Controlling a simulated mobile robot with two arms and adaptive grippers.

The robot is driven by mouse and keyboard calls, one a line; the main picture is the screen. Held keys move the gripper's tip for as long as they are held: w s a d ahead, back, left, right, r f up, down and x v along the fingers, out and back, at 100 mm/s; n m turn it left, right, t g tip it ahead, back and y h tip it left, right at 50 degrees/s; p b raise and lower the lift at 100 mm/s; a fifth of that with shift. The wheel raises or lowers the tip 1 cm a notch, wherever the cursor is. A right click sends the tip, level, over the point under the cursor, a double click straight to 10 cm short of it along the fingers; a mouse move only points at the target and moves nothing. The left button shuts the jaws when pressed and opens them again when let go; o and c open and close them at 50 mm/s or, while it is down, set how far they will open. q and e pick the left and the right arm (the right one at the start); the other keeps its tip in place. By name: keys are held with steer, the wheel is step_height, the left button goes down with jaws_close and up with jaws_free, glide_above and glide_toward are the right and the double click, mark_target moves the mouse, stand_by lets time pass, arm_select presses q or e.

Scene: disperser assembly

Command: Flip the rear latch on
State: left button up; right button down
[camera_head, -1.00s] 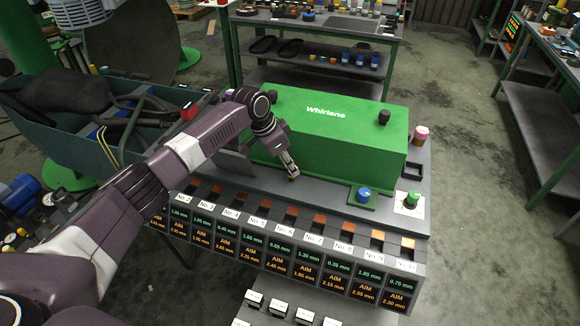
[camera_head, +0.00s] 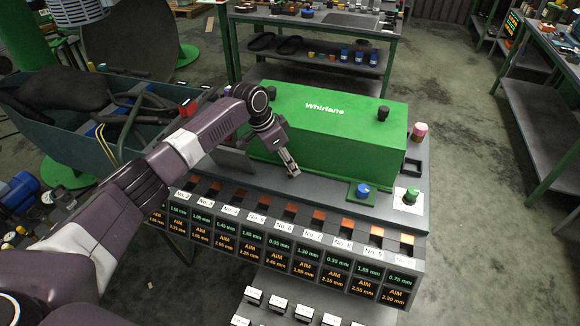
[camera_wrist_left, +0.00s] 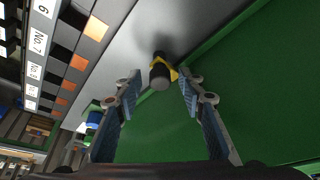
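A short black knob with a yellow base (camera_wrist_left: 160,76) stands beside the green housing (camera_head: 320,130), on the grey bench top. I cannot tell if it is the rear latch. My left gripper (camera_head: 292,170) reaches down beside the front of the housing. In the left wrist view, its two fingers (camera_wrist_left: 157,84) are apart, on either side of the knob in the picture; I see no contact. In the head view the gripper hides the knob. My right gripper is not in view.
A blue knob (camera_head: 362,190), a green knob (camera_head: 411,195) and a pink-topped knob (camera_head: 419,130) stand at the bench's right end. A black knob (camera_head: 383,114) tops the housing. A row of numbered displays (camera_head: 280,245) lines the bench front.

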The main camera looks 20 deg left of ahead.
arm_select(q)
steer(key=shift+n, duration=0.3)
